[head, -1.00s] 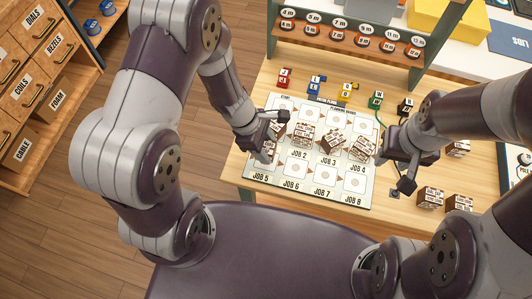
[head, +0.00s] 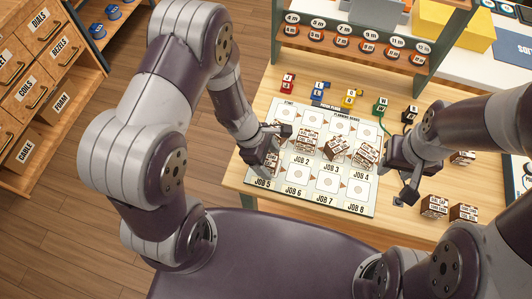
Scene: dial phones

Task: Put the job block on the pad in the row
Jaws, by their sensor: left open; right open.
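Two loose blocks (head: 434,206) (head: 463,212) stand at the table's right front, and another (head: 462,157) is partly hidden by my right arm. Coloured lettered blocks (head: 320,94) line the board's back. A shelf (head: 355,52) with round labelled dials stands behind.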

